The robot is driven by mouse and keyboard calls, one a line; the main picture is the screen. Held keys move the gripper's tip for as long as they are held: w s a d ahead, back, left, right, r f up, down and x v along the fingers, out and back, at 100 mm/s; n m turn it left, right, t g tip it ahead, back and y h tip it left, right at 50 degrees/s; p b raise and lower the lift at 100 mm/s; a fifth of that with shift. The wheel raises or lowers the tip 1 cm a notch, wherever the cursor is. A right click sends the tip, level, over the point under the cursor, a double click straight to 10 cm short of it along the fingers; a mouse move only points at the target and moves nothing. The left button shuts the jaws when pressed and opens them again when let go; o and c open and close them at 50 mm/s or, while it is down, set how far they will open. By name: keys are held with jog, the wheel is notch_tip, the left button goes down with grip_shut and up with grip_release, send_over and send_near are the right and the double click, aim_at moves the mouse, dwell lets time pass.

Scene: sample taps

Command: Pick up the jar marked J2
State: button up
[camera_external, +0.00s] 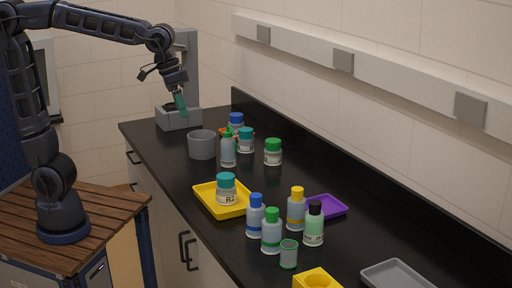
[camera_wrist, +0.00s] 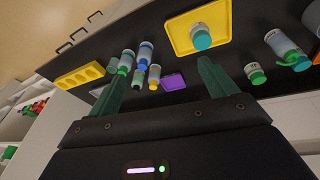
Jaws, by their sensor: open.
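No label that clearly reads J2 is legible. Several wide jars stand on the black counter. A teal-lidded jar (camera_external: 226,189) on the yellow tray (camera_external: 243,209) has a label that looks like R2; it also shows in the wrist view (camera_wrist: 200,37). Farther back are a second teal-lidded jar (camera_external: 246,141), a green-lidded jar (camera_external: 272,153) and a blue-lidded jar (camera_external: 236,122), partly hidden. My gripper (camera_external: 181,104), with green fingers, is above the counter's far end, apart from the jars. In the wrist view my gripper (camera_wrist: 161,68) is open and empty.
A grey cup (camera_external: 202,146) and a clear green-capped bottle (camera_external: 228,151) stand near the back jars. Several bottles (camera_external: 271,234), a small green-rimmed cup (camera_external: 289,255), a purple tray (camera_external: 327,207), a yellow holed block (camera_external: 318,279) and a grey tray (camera_external: 396,275) are nearer the front.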

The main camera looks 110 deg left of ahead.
jog(key=w+a+f+n, duration=0.2)
jog(key=w+a+n, duration=0.2)
jog(key=w+a, duration=0.7)
jog(key=n+g, duration=0.3)
jog(key=n, duration=0.6)
send_over(273, 150)
jog(key=a, duration=0.2)
notch_tip(273, 150, down, 20)
jog(key=shift+s+f, duration=0.15)
jog(key=shift+f, duration=0.1)
jog(key=shift+s+a+f, duration=0.1)
jog(key=shift+a+f, duration=0.15)
jog(key=shift+f, duration=0.2)
jog(key=shift+s+f, duration=0.1)
jog(key=shift+f, duration=5.05)
jog(key=c, duration=1.1)
jog(key=shift+c, duration=0.3)
jog(key=shift+r, duration=0.15)
